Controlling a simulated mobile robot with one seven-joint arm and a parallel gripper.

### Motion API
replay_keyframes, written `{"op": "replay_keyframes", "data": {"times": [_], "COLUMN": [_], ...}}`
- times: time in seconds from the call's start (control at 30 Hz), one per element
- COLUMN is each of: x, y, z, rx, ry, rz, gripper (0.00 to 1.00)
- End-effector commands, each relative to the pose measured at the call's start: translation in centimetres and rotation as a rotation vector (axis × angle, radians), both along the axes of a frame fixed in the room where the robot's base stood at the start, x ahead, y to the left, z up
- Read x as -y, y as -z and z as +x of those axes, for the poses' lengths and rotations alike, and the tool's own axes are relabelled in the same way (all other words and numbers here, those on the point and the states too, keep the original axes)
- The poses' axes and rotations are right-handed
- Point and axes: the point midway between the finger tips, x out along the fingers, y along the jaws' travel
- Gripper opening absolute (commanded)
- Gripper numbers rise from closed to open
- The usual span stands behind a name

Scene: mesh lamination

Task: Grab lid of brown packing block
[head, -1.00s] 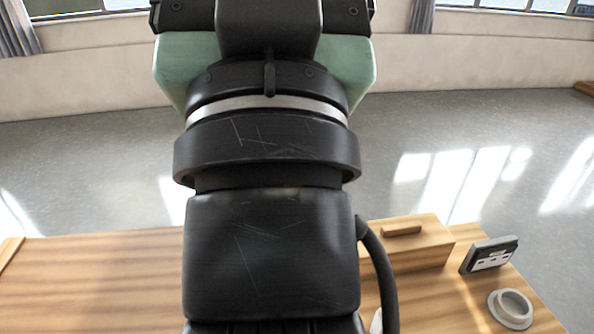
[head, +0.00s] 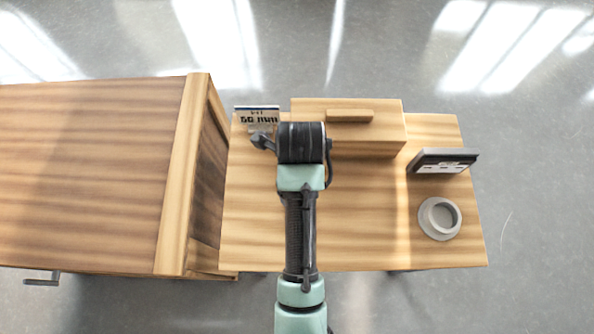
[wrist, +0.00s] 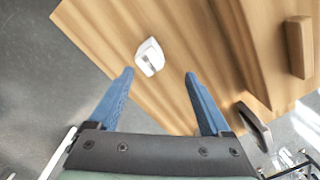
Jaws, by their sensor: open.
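The brown packing block (head: 385,122) is a wooden box at the back of the small wooden table. Its flat lid (head: 308,106) carries a bar-shaped wooden handle (head: 350,116). In the wrist view the block is at the upper right, with its handle (wrist: 299,46) near the right edge. My gripper (wrist: 159,77) is open, its two blue fingers apart with nothing between them. It is off to the side of the block, not touching the handle. In the head view my arm hides the fingers.
A small white object (wrist: 149,57) lies on the table ahead of my fingers. A dark labelled device (head: 443,162) and a grey ring (head: 440,218) stand at the table's right. A printed sign (head: 257,116) is at the back left. A larger wooden cabinet (head: 90,180) adjoins on the left.

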Motion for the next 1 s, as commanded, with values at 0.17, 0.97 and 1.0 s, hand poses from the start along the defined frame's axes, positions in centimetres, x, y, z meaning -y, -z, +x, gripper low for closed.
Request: {"op": "replay_keyframes", "data": {"times": [0.17,0.97,1.0], "x": [-0.1,-0.5,-0.5], "y": [2.1,12.3,12.7], "z": [-1.6,-1.2,-1.2], "rx": [-0.068,-0.062,-0.062], "ry": [0.068,0.066,0.066], "rz": [0.005,0.004,0.005], "gripper": [0.82,0.82,0.82]}}
